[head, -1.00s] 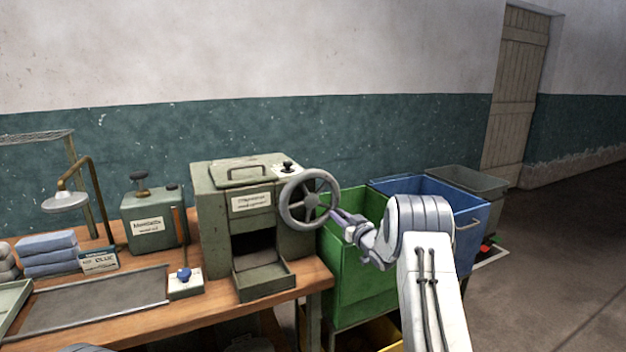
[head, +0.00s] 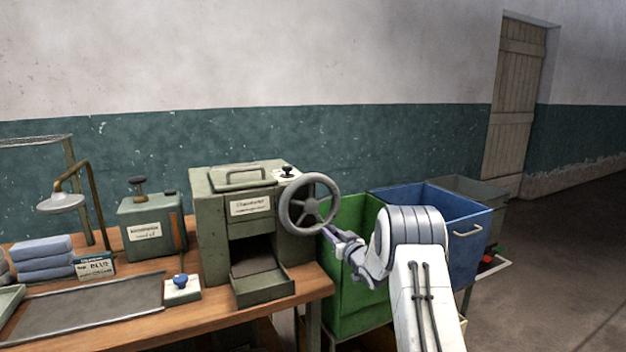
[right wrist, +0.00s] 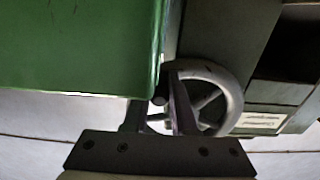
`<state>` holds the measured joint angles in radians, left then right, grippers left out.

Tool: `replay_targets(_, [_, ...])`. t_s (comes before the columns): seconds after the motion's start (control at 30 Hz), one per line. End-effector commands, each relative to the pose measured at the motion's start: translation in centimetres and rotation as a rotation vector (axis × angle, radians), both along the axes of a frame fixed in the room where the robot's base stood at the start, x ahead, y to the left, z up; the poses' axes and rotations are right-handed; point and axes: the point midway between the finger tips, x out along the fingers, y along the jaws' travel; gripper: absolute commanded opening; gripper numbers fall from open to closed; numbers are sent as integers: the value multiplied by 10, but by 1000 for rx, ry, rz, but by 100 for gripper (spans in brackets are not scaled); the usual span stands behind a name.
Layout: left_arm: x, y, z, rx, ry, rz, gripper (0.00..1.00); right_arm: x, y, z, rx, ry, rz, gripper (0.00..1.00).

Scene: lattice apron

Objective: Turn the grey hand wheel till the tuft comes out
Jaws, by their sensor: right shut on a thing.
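The grey hand wheel (head: 309,178) sits on the right side of a grey-green machine (head: 212,235). It also shows in the right wrist view (right wrist: 228,82). My right gripper (head: 327,234) is at the wheel's lower right rim. In the right wrist view its fingers (right wrist: 160,92) are shut on a small dark part at the wheel's edge, which looks like its handle. The machine's dark opening has an open front tray (head: 264,287) below it. The tray looks empty, and no tuft shows. My left gripper is out of view.
A green bin (head: 345,295) stands right beside the machine and close to my right gripper. A blue bin (head: 470,215) and a grey bin (head: 483,190) stand beyond. A blue-knobbed block (head: 183,290), a flat tray (head: 85,308) and folded blue cloths (head: 43,258) are on the bench.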

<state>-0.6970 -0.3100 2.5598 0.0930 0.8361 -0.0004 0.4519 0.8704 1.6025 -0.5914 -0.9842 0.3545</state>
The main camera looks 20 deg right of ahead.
Motion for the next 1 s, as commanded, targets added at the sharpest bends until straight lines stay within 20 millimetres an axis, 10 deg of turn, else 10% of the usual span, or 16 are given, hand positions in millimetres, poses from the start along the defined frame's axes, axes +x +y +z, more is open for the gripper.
replay_targets(1.0, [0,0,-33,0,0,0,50,-1,68,-8,-4,-11,6,0])
